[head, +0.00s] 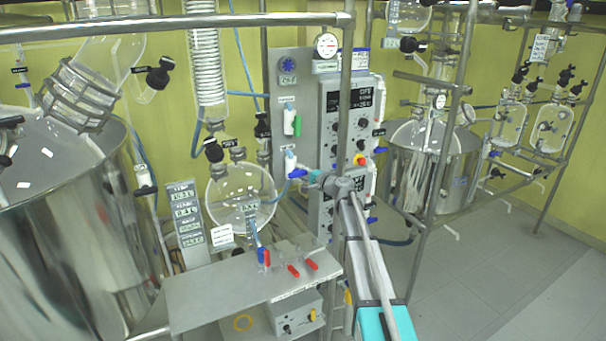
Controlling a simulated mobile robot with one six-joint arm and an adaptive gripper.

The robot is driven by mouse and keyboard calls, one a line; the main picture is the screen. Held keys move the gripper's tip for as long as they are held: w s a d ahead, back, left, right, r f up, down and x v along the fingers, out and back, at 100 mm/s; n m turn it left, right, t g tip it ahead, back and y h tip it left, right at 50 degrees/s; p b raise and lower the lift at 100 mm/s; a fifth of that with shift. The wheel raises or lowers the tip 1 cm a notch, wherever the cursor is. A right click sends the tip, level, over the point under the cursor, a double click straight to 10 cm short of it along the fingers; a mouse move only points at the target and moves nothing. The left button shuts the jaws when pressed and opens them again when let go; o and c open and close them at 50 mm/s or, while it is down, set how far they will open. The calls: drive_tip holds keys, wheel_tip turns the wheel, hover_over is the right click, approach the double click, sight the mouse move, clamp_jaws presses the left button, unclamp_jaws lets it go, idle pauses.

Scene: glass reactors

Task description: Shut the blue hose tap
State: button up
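Several blue tap handles show in the head view. One blue-handled white tap (298,173) sits at the left of the grey control panel, with blue hose running from it. A small blue lever (261,256) stands beside a red one at the back of the metal bench. Another blue handle (371,220) is low on the panel's right side. I cannot tell which one is the task's tap, nor whether any is open. My arm appears to reach up from the lower right to a grey joint near the panel. My gripper's fingers cannot be made out there.
A metal bench (215,295) with red levers (293,271) stands in front. A round glass flask (240,197) hangs behind it. A large steel vessel (60,240) fills the left. Metal poles cross the view. Floor (480,285) at right is clear.

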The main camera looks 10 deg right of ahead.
drive_tip(key=shift+s+a, duration=0.1)
idle(0.3)
drive_tip(key=shift+s, duration=0.2)
drive_tip(key=v, duration=1.1)
drive_tip(key=shift+d, duration=0.4)
drive_tip(key=shift+s, duration=0.2)
